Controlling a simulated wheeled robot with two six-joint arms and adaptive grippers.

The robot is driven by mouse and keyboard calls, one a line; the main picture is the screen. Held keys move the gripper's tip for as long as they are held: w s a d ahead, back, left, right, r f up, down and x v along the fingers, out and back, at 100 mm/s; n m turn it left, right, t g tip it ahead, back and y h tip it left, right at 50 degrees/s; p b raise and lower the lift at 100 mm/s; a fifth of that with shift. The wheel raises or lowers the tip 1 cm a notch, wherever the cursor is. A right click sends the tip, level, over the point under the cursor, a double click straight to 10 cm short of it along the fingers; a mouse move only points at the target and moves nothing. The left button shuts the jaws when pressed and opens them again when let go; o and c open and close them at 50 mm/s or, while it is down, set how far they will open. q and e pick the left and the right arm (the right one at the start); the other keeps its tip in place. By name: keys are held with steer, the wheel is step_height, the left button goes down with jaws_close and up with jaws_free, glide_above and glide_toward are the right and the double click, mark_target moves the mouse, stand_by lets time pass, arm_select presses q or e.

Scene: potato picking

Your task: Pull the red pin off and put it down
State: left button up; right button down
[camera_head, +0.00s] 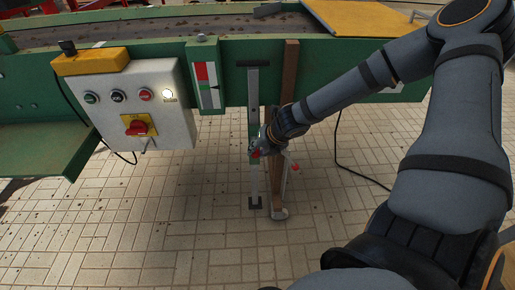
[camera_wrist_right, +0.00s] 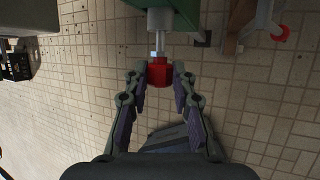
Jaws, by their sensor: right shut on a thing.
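The red pin (camera_wrist_right: 159,73) has a block-like red head in the wrist view, with a pale metal shaft above it that leads up to a green part (camera_wrist_right: 178,12). My right gripper (camera_wrist_right: 160,71) is shut on the red head, one finger on each side. In the head view the red pin (camera_head: 256,153) is a small red spot at the grey upright bar (camera_head: 253,110), partly hidden by my right gripper (camera_head: 260,147). Whether the shaft is still seated in the green part is hard to tell. My left gripper is not in view.
A brown post (camera_head: 289,75) stands just right of the bar, with another small red piece (camera_head: 295,168) beside it. A white control box (camera_head: 135,105) with buttons and a red switch hangs at the left. The tiled floor (camera_head: 190,235) in front is clear.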

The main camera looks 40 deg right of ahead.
steer(key=shift+s+a+p, duration=0.25)
steer(key=shift+s+a, duration=0.3)
steer(key=shift+s, duration=0.35)
steer(key=shift+s+a+p, duration=0.25)
steer(key=shift+s+a, duration=0.3)
steer(key=shift+s, duration=0.3)
steer(key=s, duration=0.1)
steer(key=s+a+p, duration=0.1)
steer(key=shift+s+a, duration=0.3)
steer(key=shift+s+a+p, duration=0.25)
steer(key=shift+s+a, duration=0.15)
steer(key=shift+s, duration=0.25)
steer(key=shift+s+a+p, duration=0.25)
steer(key=shift+s+a, duration=0.1)
steer(key=shift+s, duration=0.25)
